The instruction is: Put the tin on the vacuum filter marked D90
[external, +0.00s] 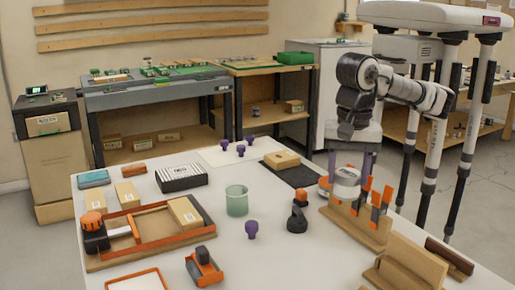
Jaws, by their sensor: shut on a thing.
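My gripper (349,172) hangs at the right side of the bench with its fingers spread around a round white tin (346,177). It is shut on the tin. The tin is close to a wooden stand with orange clips, and part of its lower side is hidden; I cannot tell how high it is above the bench. A black and white striped block with a white label, which looks like the vacuum filter (181,178), lies flat at the back left of the bench. Its label is too small to read surely. Its top is bare.
A wooden stand with orange clips (357,228) is below the gripper. A wooden frame (151,235) fills the left front.

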